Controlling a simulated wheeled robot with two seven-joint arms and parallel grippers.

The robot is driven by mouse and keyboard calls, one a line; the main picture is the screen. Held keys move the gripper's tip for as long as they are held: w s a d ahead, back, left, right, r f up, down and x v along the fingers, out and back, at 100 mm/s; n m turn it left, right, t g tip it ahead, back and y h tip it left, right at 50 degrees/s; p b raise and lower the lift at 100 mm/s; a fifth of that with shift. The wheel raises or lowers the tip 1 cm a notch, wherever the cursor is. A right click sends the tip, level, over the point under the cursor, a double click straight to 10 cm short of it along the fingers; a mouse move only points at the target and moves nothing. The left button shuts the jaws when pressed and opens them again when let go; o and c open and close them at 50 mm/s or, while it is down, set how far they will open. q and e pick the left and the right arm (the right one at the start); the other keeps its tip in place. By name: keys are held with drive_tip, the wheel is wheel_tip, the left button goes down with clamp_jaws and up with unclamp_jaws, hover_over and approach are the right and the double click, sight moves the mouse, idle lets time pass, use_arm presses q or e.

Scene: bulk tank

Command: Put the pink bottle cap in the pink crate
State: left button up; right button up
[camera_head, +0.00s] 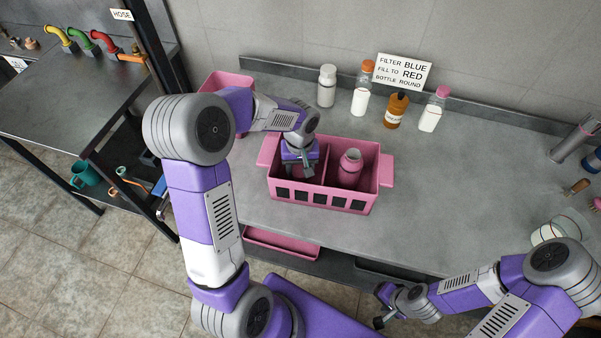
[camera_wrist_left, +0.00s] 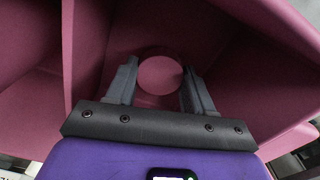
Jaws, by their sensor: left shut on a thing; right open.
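The pink crate (camera_head: 322,196) stands on the grey counter, with a divider between its compartments. My left gripper (camera_head: 307,176) reaches down into its left compartment. In the left wrist view, the left gripper (camera_wrist_left: 160,82) is shut on a round pink cap (camera_wrist_left: 160,75), with pink crate walls (camera_wrist_left: 235,55) around it. The cap is inside the compartment; I cannot tell if it touches the floor. In the head view the gripper hides most of it. A pink bottle (camera_head: 350,170) stands in the right compartment. My right gripper (camera_head: 382,306) is open and empty at lower right.
A white bottle (camera_head: 327,86), an orange-capped bottle (camera_head: 362,88), an amber bottle (camera_head: 395,110) and a pink-capped bottle (camera_head: 435,108) stand behind the crate. A pink bin (camera_head: 224,80) is behind my left arm. A glass container (camera_head: 556,228) is at right. The counter right of the crate is clear.

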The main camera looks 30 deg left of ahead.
sight(300, 171)
use_arm(q)
drive_tip(key=shift+f, duration=0.75)
drive_tip(key=shift+f, duration=0.1)
drive_tip(key=o, duration=1.1)
wheel_tip(300, 171, up, 12)
drive_tip(key=p, duration=0.3)
